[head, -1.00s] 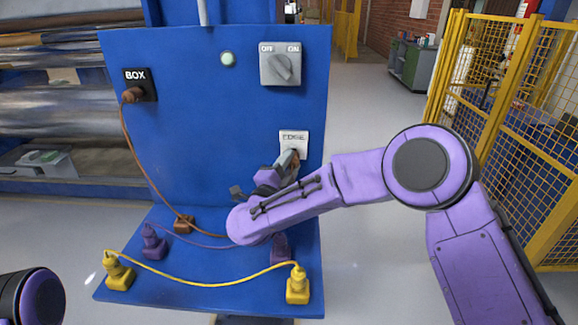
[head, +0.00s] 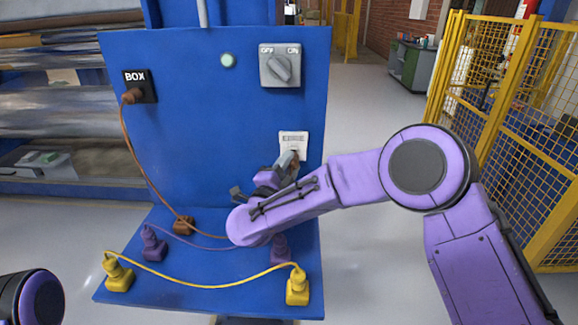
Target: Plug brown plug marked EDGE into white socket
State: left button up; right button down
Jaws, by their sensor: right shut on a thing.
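The white socket (head: 292,139) labelled EDGE is on the right side of the upright blue panel. My right gripper (head: 289,160) is at the lower part of this socket, shut on the brown plug (head: 294,155). Only a little of the plug shows between the fingers, against or very near the socket face; I cannot tell how deep it sits. The brown cable (head: 142,174) runs from a brown plug (head: 131,95) in the black BOX socket (head: 148,81), down past a brown holder (head: 184,225) and behind my right arm. My left gripper is out of view.
On the blue shelf (head: 200,302), yellow plugs (head: 117,272) (head: 297,287) and purple plugs (head: 153,244) (head: 281,247) stand in holders, joined by cables. An OFF/ON switch (head: 280,66) and a pale green lamp (head: 228,60) are above. A yellow fence (head: 500,130) stands at right.

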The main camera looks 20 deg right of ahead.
jog(key=shift+w+d, duration=0.25)
jog(key=shift+w, duration=0.35)
jog(key=c, duration=0.8)
grip_release()
jog(key=shift+o, duration=0.2)
